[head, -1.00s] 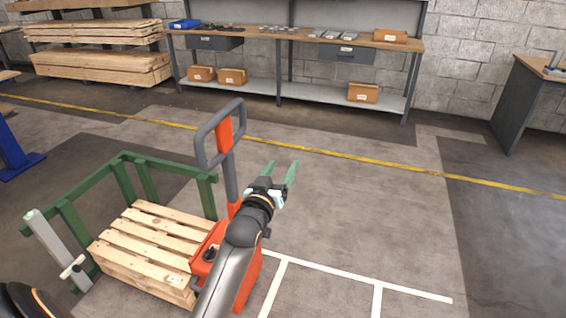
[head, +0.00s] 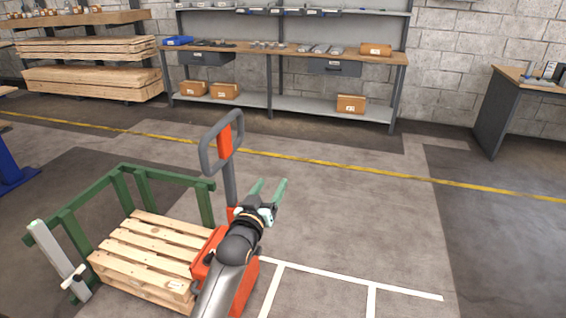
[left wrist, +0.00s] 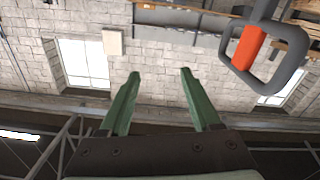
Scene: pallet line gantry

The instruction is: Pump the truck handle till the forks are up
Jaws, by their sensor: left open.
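The pallet truck's handle (head: 222,143) is a grey loop with an orange middle, standing upright on its grey shaft above the orange truck body (head: 244,287). It also shows at the upper right of the left wrist view (left wrist: 262,52). My left gripper (head: 267,188) has two green fingers, apart and empty, in front of and to the right of the handle shaft, not holding it. The fingers also show in the left wrist view (left wrist: 158,75). The forks are hidden by the wooden pallet (head: 150,252). My right gripper is not in view.
A green rail frame (head: 160,175) borders the pallet, with a grey post (head: 60,258) at its left front. A workbench (head: 285,55) stands at the back, and another table (head: 500,105) at the right. The floor right of the truck is clear.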

